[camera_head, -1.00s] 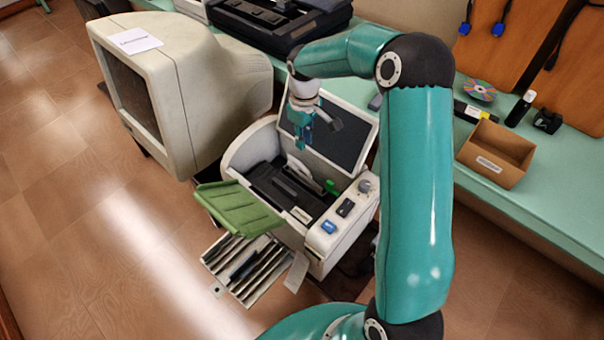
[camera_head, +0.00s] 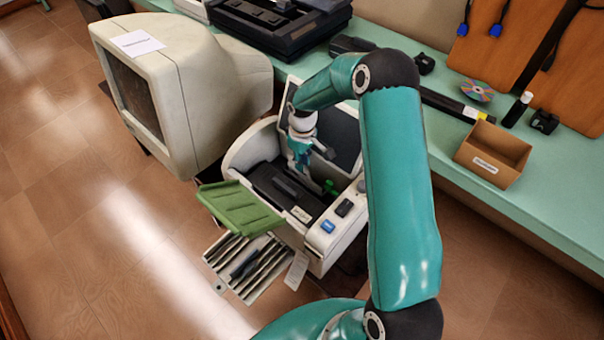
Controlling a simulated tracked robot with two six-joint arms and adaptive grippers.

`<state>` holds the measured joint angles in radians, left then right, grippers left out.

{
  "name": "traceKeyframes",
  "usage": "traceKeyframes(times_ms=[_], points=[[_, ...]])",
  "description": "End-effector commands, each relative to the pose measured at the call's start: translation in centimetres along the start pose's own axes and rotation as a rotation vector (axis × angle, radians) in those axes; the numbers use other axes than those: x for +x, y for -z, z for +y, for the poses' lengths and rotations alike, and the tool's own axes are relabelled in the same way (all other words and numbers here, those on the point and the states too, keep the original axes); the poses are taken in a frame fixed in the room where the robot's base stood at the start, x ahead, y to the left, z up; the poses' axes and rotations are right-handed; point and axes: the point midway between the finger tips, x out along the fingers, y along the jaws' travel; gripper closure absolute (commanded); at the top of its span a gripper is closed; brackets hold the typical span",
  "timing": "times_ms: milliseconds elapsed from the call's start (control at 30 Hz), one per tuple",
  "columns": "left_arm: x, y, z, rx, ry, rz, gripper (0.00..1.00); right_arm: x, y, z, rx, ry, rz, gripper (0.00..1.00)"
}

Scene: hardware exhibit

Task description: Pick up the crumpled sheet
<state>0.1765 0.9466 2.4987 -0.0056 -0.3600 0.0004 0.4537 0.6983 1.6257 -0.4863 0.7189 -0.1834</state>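An opened white printer (camera_head: 335,238) stands in the middle, its lid (camera_head: 338,138) raised and its dark inside showing. A small pale shape (camera_head: 312,184) inside it, beside a green lever (camera_head: 331,188), may be the crumpled sheet; it is partly hidden and too small to be sure. My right gripper (camera_head: 303,164) points down over the back of the printer's opening, in front of the raised lid and just above the pale shape. I cannot tell whether its fingers are open or touch anything. My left gripper is not in view.
A green flap (camera_head: 240,208) and a slatted tray (camera_head: 250,268) stick out at the printer's front. A large beige monitor (camera_head: 215,85) stands to the left. A cardboard box (camera_head: 492,152) and a disc (camera_head: 478,90) are on the green counter (camera_head: 560,190) at right.

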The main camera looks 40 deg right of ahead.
Motion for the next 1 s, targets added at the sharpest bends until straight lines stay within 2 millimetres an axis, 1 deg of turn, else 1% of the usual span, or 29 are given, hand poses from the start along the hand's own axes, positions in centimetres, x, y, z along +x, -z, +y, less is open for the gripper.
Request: traceKeyframes(times_ms=[67,133,167,500,667,867,1000], points=[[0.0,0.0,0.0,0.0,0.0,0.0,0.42,0.0,0.0,0.0,0.0,0.0,0.0,0.85],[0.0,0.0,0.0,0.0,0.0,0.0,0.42,0.0,0.0,0.0,0.0,0.0,0.0,0.97],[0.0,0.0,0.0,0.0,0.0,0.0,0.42,0.0,0.0,0.0,0.0,0.0,0.0,1.0],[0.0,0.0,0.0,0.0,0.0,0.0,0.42,-0.1,0.0,0.0,-0.001,0.0,0.0,1.0],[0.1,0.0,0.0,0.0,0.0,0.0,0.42,-0.5,0.0,0.0,-0.001,-0.001,0.0,1.0],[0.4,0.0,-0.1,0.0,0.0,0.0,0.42,-2.1,0.1,0.0,-0.002,-0.002,0.002,1.0],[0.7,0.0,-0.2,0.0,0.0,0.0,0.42,-4.2,0.2,0.0,-0.002,-0.003,0.004,1.0]])
